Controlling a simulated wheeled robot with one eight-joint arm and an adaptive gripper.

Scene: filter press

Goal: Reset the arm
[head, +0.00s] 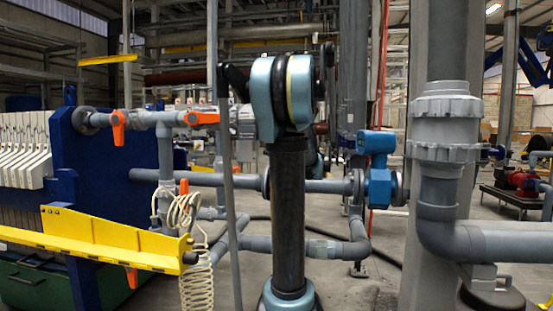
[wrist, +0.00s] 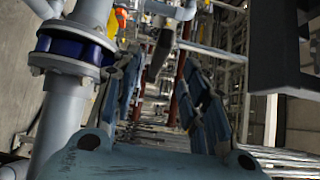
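My arm rises in the middle of the head view, with a dark upright link and a teal joint on top. My gripper is not clear in the head view. In the wrist view my gripper (wrist: 160,68) shows its two blue-grey fingers well apart, with nothing held between them. A dark rod-like piece shows beyond the fingertips; I cannot tell what it is. The wrist view is tilted and looks past grey pipework. A grey flanged pipe (wrist: 68,65) with a dark blue band stands close on the left of the fingers, apart from them.
The blue filter press frame (head: 105,165) with white plates (head: 22,148) and a yellow rail (head: 95,240) stands left. Grey pipes with orange valve handles (head: 118,127) and a blue flow meter (head: 377,165) surround my arm. A thick grey pipe (head: 445,130) stands right.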

